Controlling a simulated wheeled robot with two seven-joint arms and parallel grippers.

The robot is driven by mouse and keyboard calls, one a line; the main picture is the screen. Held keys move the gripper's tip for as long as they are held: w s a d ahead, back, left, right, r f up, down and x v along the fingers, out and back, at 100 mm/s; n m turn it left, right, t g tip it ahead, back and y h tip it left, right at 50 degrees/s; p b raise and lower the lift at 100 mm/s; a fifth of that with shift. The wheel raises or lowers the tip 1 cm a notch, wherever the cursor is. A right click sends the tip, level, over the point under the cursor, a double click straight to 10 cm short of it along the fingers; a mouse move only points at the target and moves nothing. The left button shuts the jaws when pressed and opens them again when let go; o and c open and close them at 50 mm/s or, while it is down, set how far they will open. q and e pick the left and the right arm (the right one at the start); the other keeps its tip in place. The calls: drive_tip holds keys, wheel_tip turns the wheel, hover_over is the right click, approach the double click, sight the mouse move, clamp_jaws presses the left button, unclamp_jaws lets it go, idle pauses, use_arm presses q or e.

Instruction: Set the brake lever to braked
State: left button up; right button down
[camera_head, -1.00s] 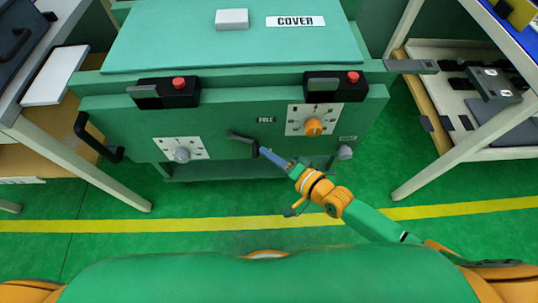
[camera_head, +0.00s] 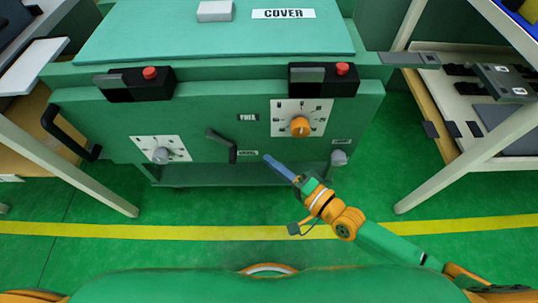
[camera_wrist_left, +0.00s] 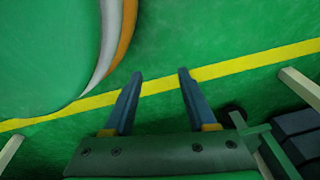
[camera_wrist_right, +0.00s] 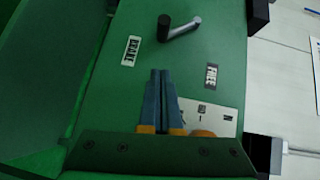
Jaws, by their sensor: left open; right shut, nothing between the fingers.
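The dark brake lever (camera_head: 222,140) is on the front of the green cart. Its arm runs down and right from its upper-left pivot, with the end beside the BRAKE label (camera_head: 247,153). The FREE label (camera_head: 247,117) is above and right. In the right wrist view the lever (camera_wrist_right: 180,28) points left, toward the side of the BRAKE label (camera_wrist_right: 131,50); the FREE label (camera_wrist_right: 211,75) is at right. My right gripper (camera_head: 268,158) is shut and empty, right of the lever and apart from it. My left gripper (camera_wrist_left: 160,75) is open and empty over the floor.
An orange dial (camera_head: 301,126) and a grey dial (camera_head: 161,155) are on the same panel. Two black boxes with red buttons (camera_head: 150,73) sit above. A black handle (camera_head: 68,136) sticks out at left. Racks stand on both sides; the floor in front is clear.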

use_arm(q)
drive_tip(key=shift+s+a+p, duration=0.25)
drive_tip(key=shift+s+a, duration=0.05)
drive_tip(key=shift+a, duration=0.2)
drive_tip(key=shift+s+a+p, duration=0.2)
drive_tip(key=shift+s+a, duration=0.05)
drive_tip(key=shift+a, duration=0.25)
use_arm(e)
drive_tip(key=v, duration=0.7)
drive_tip(key=shift+s+r, duration=0.15)
drive_tip(key=shift+s, duration=0.35)
use_arm(q)
drive_tip(key=shift+d, duration=0.1)
